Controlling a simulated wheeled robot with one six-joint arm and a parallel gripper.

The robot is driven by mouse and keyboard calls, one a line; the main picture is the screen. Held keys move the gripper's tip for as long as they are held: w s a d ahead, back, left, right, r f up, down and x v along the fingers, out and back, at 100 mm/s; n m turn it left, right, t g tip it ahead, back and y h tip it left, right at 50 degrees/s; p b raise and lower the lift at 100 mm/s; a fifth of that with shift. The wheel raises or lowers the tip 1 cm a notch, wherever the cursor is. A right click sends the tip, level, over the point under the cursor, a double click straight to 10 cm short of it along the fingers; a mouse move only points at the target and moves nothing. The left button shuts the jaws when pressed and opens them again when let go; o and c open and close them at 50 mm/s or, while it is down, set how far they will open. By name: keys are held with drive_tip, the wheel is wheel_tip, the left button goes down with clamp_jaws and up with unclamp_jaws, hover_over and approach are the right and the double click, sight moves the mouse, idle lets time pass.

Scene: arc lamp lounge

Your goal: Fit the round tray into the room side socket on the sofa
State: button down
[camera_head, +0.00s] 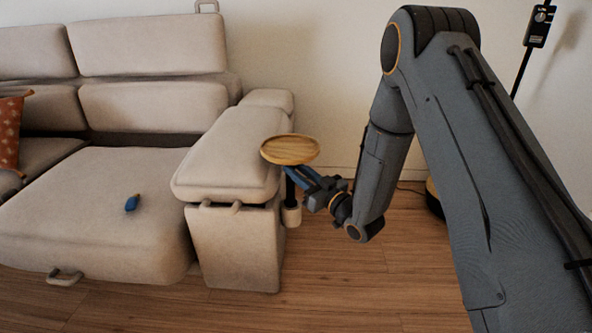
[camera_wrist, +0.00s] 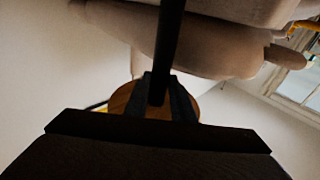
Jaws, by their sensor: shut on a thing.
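The round wooden tray (camera_head: 290,149) is level beside the sofa's right armrest (camera_head: 228,150), on a dark post (camera_head: 290,190). My gripper (camera_head: 292,173) is shut on this post just below the tray. In the wrist view my gripper (camera_wrist: 160,95) has a finger on each side of the post (camera_wrist: 170,40), and the tray (camera_wrist: 125,100) shows partly behind them. The pale cup-shaped socket (camera_head: 292,216) is on the armrest's outer side. The post's lower end meets the socket's top in the head view; I cannot tell whether it is inside.
The beige sofa (camera_head: 100,215) fills the left. A small blue object (camera_head: 132,203) lies on its seat, and an orange-red cushion (camera_head: 10,130) is at the far left. A dark lamp pole (camera_head: 522,70) stands at the right. Wooden floor (camera_head: 340,275) is clear in front.

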drive_tip(key=shift+f, duration=0.1)
drive_tip(key=c, duration=1.4)
unclamp_jaws()
drive_tip(key=shift+c, duration=0.2)
drive_tip(key=shift+s+d, duration=0.1)
